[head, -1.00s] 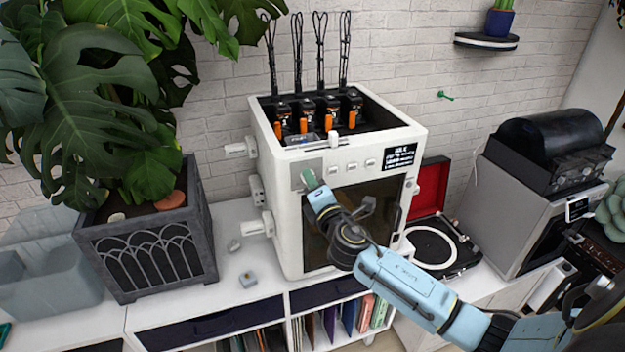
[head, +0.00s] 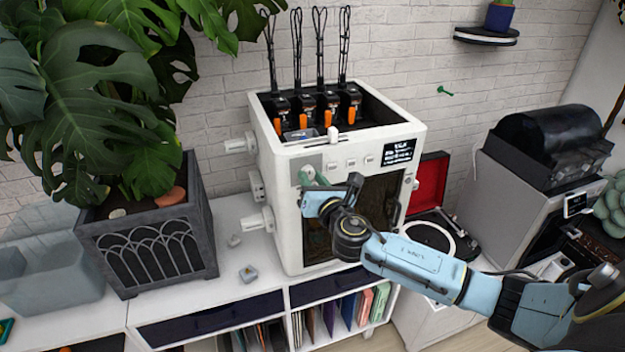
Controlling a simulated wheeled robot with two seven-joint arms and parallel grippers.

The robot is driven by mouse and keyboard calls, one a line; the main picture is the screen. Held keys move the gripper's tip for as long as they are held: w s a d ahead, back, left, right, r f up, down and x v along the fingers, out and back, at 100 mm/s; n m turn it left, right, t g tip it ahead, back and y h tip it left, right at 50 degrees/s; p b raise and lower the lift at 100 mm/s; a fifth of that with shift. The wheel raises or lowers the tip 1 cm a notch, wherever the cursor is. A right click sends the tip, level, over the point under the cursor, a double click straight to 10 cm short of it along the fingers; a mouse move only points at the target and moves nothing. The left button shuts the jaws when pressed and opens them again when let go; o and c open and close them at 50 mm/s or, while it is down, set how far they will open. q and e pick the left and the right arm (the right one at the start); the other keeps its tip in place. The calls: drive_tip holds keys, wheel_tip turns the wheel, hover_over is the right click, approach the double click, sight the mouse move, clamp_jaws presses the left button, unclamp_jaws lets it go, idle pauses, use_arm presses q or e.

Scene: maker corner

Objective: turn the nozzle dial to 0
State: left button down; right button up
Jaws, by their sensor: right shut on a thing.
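The white printer-like machine (head: 285,230) stands on the white cabinet. The nozzle dial (head: 306,172) appears to be the small pale knob on the grey plate at the upper left of its front. My right gripper (head: 314,177), with greenish fingers and a light-blue body, reaches it from the right and is shut on it. The fingers cover part of the dial, and its mark and numbers are too small to read. A dark screen (head: 399,151) with white text sits at the upper right of the front; its text is not legible. My left gripper is not in view.
A row of small buttons (head: 351,163) lies right of the dial. A large planter (head: 150,250) stands at the left, an open red record player (head: 432,240) at the right. Small grey pieces (head: 248,274) lie on the cabinet top left of the machine.

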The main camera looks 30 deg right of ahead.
drive_tip(key=shift+n, duration=0.6)
drive_tip(key=o, duration=1)
drive_tip(key=shift+c, duration=0.2)
drive_tip(key=shift+s, duration=0.1)
drive_tip(key=s+a+b, duration=0.2)
drive_tip(key=s, duration=1.1)
drive_tip(key=shift+a, duration=0.2)
